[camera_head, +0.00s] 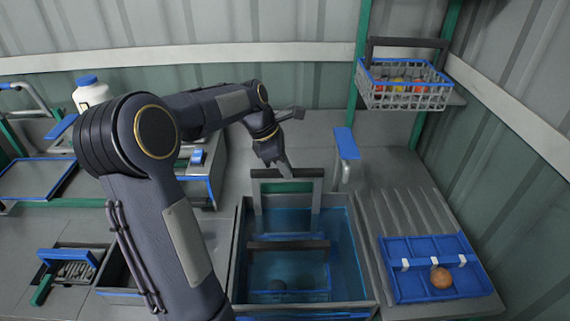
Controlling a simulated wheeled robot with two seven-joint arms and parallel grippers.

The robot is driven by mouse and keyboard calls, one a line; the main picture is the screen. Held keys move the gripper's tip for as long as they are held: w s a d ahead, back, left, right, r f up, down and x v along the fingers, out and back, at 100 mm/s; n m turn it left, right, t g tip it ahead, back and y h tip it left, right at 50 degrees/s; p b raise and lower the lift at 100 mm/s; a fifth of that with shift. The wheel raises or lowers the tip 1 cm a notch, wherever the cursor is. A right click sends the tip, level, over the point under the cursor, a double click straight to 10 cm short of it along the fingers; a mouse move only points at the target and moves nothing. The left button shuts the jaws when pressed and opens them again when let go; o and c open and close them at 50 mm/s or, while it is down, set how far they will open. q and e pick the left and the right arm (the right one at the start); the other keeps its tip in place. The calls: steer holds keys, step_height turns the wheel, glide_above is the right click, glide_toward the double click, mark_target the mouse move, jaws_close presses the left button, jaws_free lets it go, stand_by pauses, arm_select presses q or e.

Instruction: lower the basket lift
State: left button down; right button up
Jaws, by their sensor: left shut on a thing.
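My left gripper (287,170) is at the back edge of the water tank (237,262). It is shut on the top bar of a grey upright frame (312,181), which appears to be the basket lift's handle; its fingertips are small and partly hidden. The frame's legs go down into the blue water. A second dark bar (288,245) crosses the tank nearer to me. A basket shape (290,296) with a round dark thing in it shows dimly under the water. My right gripper is not in view.
A blue-topped post (346,145) stands just right of the frame. A basket of tomatoes (405,94) sits on a shelf at the back right. A blue tray (412,285) with a round orange-brown fruit (441,278) lies right of the tank. A white bottle (92,94) stands at left.

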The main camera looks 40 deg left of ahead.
mark_target(281, 177)
arm_select(q)
step_height(281, 177, down, 5)
steer(key=shift+s+d+f+b, duration=0.1)
steer(key=shift+f+b, duration=0.1)
steer(key=shift+b, duration=0.4)
steer(key=c, duration=1.3)
jaws_free()
steer(key=shift+f, duration=0.1)
steer(key=v, duration=0.8)
